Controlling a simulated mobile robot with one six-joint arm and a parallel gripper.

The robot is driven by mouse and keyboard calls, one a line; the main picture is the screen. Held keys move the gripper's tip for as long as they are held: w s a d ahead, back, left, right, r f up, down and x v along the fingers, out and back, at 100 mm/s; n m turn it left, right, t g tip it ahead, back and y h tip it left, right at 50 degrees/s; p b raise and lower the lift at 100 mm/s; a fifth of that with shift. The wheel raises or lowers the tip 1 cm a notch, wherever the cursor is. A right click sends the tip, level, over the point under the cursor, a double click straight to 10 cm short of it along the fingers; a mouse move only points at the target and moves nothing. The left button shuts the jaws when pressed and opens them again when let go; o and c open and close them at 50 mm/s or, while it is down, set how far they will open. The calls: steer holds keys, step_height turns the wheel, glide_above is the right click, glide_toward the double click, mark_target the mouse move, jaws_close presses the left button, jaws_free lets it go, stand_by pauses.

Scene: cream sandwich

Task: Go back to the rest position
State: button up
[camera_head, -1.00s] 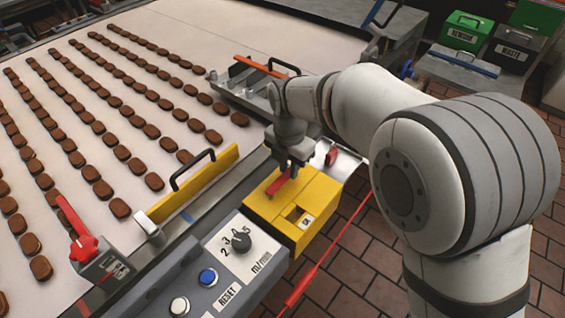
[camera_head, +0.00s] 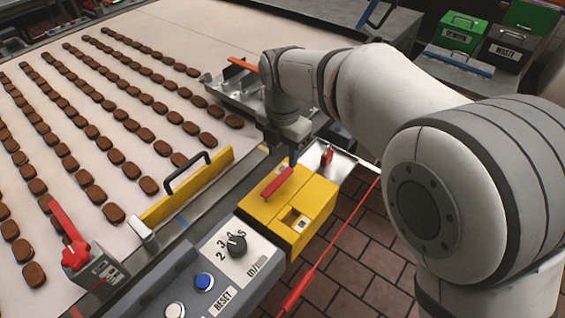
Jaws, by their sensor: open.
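My gripper (camera_head: 281,154) is open and empty. It points down just above the far edge of a yellow box (camera_head: 312,205). A red bar (camera_head: 277,184) lies across the top of the box, just below and in front of the fingertips. The fingers look apart from it. My arm reaches in from the right and hides part of the area behind the gripper.
A conveyor belt (camera_head: 225,60) carries rows of brown biscuits on the left. A yellow guard with a black handle (camera_head: 190,185) stands at its near edge. A control panel with a dial (camera_head: 236,244) is in front. Green and dark bins stand at the back right.

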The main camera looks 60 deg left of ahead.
steer(key=shift+r, duration=0.95)
